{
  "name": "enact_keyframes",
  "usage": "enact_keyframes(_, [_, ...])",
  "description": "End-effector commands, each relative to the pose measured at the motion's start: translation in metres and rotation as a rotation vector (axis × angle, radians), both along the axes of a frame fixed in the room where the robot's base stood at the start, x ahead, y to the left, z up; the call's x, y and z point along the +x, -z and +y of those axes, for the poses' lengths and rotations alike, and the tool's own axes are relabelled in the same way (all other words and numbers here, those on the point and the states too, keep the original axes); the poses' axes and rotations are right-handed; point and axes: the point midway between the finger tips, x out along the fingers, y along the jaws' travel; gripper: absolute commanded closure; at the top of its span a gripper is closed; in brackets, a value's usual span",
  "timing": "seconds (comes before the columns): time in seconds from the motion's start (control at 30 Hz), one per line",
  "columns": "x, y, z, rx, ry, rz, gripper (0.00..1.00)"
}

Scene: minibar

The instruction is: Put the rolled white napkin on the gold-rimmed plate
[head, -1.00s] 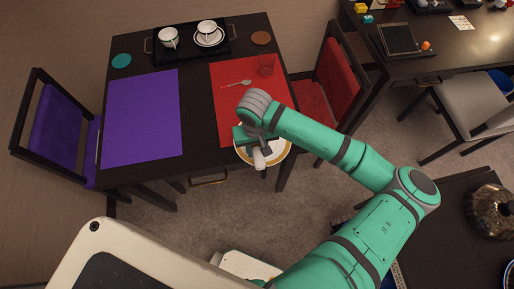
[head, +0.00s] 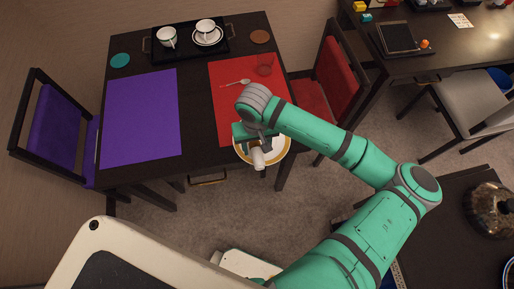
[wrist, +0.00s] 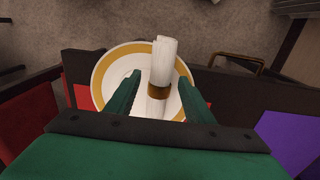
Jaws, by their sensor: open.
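The rolled white napkin (wrist: 161,62) has a gold-brown band around it. In the wrist view it lies over the gold-rimmed plate (wrist: 104,68), its far end reaching past the rim. The frames do not clearly show whether it rests fully on the plate. My gripper (wrist: 160,78) is open, with one green finger on each side of the napkin and visible gaps between. In the head view, the napkin's end (head: 258,158) shows below my gripper (head: 255,140), over the plate (head: 283,148). My wrist hides part of the plate.
The plate is at the front edge of the dark table (head: 200,120), by the red mat (head: 225,100). A spoon (head: 237,83) and a red glass (head: 265,70) are behind it. A tray (head: 187,49) with white cups stands at the back. A red chair (head: 340,75) stands right.

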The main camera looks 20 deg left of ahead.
Motion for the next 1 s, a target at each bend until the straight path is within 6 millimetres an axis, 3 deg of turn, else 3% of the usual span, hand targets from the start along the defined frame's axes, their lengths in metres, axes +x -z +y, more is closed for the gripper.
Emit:
enact_keyframes(0.3, [-0.001, -0.066, 0.003, 0.002, -0.003, -0.002, 0.52])
enact_keyframes(0.5, [-0.002, -0.096, 0.004, 0.0, -0.006, -0.001, 0.52])
enact_keyframes(0.87, [-0.003, -0.11, 0.008, 0.015, -0.007, 0.001, 0.52])
enact_keyframes(1.0, [-0.007, -0.11, 0.042, 0.138, -0.025, -0.001, 0.52])
